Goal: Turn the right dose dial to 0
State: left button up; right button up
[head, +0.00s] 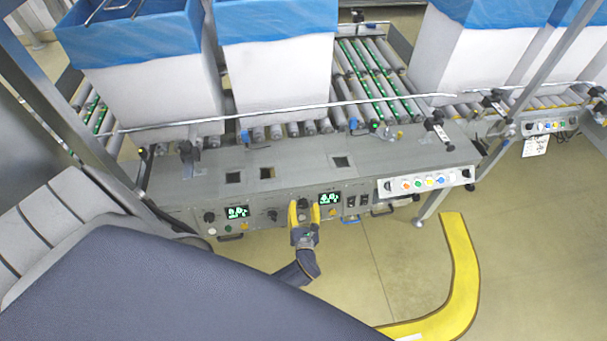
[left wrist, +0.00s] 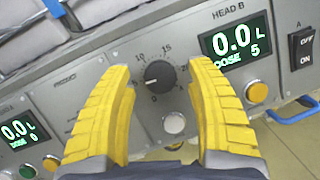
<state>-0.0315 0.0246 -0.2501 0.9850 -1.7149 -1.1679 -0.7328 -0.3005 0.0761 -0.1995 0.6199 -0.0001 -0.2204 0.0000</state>
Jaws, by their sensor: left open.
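The right dose dial (left wrist: 158,76) is a black round knob on the grey panel, with a printed scale around it, under HEAD B in the left wrist view. The right display (left wrist: 236,45) beside it reads 0.0 L and DOSE 5. My left gripper (head: 304,208) is open, its yellow fingers on either side of the dial. In the left wrist view a gap shows between each finger and the knob. The left display (left wrist: 19,132) reads DOSE 0. In the head view the left dose dial (head: 272,215) is left of my gripper. My right gripper is not in view.
A white button (left wrist: 174,123) sits below the dial and a yellow button (left wrist: 257,91) below the right display. An OFF/ON switch (left wrist: 303,48) is further right. Boxes with blue liners (head: 275,70) stand on rollers behind. The floor in front is open, with a yellow curved strip (head: 462,270).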

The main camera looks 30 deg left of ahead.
pick_arm(q)
grip_shut()
dwell(0.4)
